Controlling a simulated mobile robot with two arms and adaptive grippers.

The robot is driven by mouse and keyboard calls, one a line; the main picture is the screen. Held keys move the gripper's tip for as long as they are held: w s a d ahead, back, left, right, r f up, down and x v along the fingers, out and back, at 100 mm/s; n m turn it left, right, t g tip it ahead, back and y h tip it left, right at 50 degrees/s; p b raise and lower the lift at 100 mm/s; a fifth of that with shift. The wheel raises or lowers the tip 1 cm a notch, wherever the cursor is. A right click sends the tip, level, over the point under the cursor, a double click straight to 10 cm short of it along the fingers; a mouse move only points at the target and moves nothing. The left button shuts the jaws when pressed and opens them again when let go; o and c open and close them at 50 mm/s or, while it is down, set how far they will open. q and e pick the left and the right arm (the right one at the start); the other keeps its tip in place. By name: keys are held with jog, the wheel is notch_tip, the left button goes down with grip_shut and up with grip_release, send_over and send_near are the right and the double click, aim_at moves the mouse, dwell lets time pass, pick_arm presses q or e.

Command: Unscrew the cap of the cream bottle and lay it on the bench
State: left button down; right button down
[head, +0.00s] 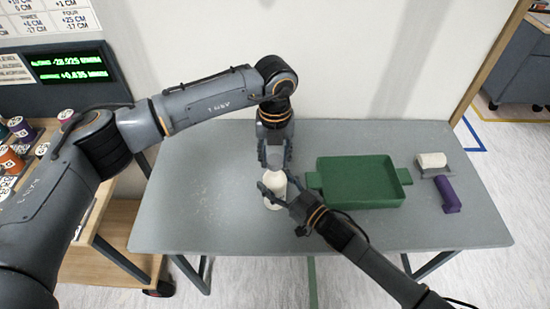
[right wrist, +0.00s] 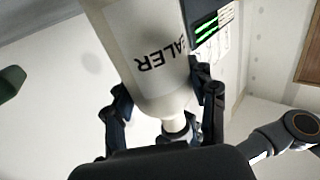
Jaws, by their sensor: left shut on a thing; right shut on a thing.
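The cream bottle (head: 272,204) stands upright on the grey bench (head: 200,200), left of the green tray. In the right wrist view the bottle (right wrist: 135,45) appears upside down, with dark letters ending in "EALER" and a narrower neck end (right wrist: 174,126). My right gripper (head: 275,190) comes from the lower right and is shut around the bottle. My left gripper (head: 273,163) points down from above and is shut at the bottle's top. The cap is mostly hidden by the left fingers; whether it is loose from the neck cannot be told.
A green tray (head: 360,205) stands just right of the bottle. A white-topped block (head: 431,160) and a purple item (head: 447,194) lie at the bench's right. The left part of the bench is bare. A shelf with several small pots (head: 12,158) stands at left.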

aim_at(275, 160)
pick_arm(q)
jog(key=shift+r, duration=0.1)
jog(key=shift+r, duration=1.95)
pick_arm(e)
jog(key=shift+c, duration=1.8)
grip_release()
